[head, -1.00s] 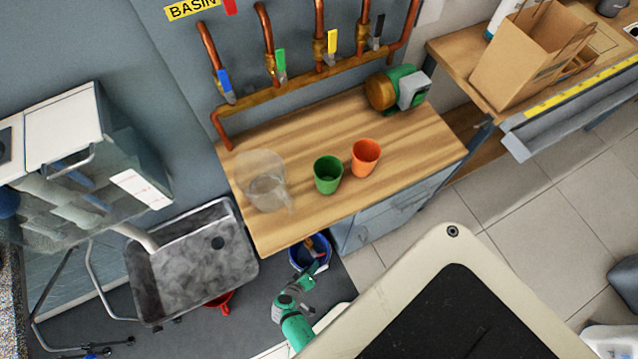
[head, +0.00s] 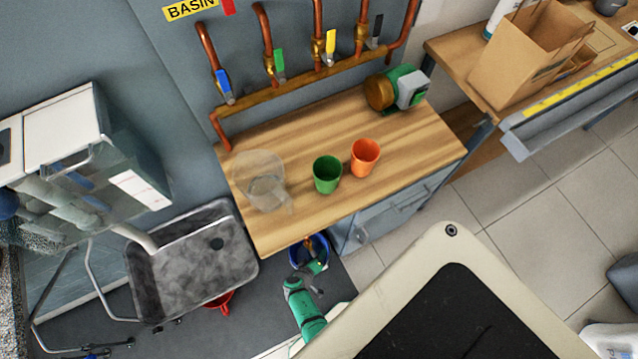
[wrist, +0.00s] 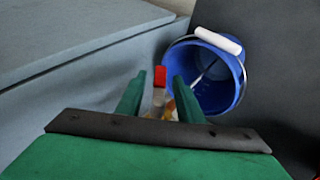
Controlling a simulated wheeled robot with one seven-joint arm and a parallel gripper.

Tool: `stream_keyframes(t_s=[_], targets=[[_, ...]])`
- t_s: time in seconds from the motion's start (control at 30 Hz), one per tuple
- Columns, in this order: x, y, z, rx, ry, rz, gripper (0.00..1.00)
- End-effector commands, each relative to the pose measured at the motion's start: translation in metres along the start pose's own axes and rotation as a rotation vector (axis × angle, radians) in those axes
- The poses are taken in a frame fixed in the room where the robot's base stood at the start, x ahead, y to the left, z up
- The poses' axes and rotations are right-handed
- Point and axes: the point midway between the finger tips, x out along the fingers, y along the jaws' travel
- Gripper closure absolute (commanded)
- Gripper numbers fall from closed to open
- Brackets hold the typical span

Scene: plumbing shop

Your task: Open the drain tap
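A small red lever (wrist: 160,76) with brass-coloured parts under it shows in the wrist view beside the bench side; it looks like the drain tap. In the head view a brass-coloured piece (head: 308,243) shows below the bench's front edge, over the blue bucket (head: 297,254). The bucket also shows in the wrist view (wrist: 212,92). My gripper (wrist: 158,84) is open, its two green fingers on either side of the red lever as seen from the wrist. I cannot tell whether they touch it. In the head view my gripper is small and partly hidden by my arm.
The wooden bench (head: 350,208) holds a clear jug (head: 262,180), a green cup (head: 327,174), an orange cup (head: 365,157) and a pump (head: 398,88). Pipes with blue (head: 224,84), green, yellow and black levers stand behind. A grey basin (head: 180,270) stands left of the bucket.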

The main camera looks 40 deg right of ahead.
Motion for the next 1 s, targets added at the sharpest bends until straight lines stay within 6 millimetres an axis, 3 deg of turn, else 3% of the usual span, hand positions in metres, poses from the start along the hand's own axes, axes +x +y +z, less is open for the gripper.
stream_keyframes(t_s=[0.57, 0.7, 1.0], targets=[[0.0117, 0.0001, 0.0005, 0.0, -0.001, -0.002, 0.66], [0.0117, 0.0001, 0.0004, 0.0, -0.001, -0.002, 0.97], [0.01, -0.0038, -0.0015, 0.0, 0.004, -0.019, 1.0]])
